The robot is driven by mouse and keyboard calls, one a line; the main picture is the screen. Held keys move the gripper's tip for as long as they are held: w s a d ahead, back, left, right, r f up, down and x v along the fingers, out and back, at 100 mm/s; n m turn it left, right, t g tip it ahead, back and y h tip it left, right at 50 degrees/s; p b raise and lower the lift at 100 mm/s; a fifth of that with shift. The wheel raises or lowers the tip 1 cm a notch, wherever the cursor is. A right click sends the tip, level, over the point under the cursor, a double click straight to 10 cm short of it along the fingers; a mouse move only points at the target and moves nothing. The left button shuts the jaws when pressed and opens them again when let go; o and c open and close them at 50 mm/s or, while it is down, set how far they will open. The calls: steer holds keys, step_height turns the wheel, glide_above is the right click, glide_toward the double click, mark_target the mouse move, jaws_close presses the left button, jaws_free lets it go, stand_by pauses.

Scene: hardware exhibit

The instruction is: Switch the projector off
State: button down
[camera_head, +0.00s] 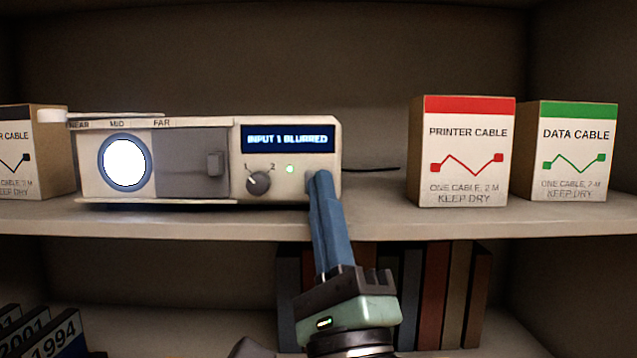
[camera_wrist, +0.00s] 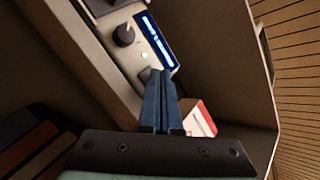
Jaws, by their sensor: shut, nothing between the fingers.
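The projector (camera_head: 195,195) is a cream box on the shelf in the head view. Its round lens (camera_head: 124,162) glows white. Its blue display (camera_head: 287,139) reads "INPUT 1 BLURRED" and also shows in the wrist view (camera_wrist: 155,42). A small light (camera_head: 290,169) is lit green, right of a dark knob (camera_head: 258,182) marked 1 and 2. My gripper (camera_head: 319,178) has its blue fingers together and empty, with tips at the lower right of the projector's front. The tips cover that spot; I cannot tell whether they touch it. In the wrist view the fingertips (camera_wrist: 160,73) lie beside the display.
A red-topped printer cable box (camera_head: 464,150) and a green-topped data cable box (camera_head: 569,150) stand right of the projector. Another box (camera_head: 22,120) stands at its left. Books (camera_head: 432,290) fill part of the lower shelf. Bare shelf (camera_head: 375,195) lies between projector and printer box.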

steer(key=shift+w, duration=0.15)
stand_by(0.4)
steer(key=shift+s, duration=0.6)
steer(key=shift+s+p, duration=1.2)
steer(key=shift+s, duration=1.8)
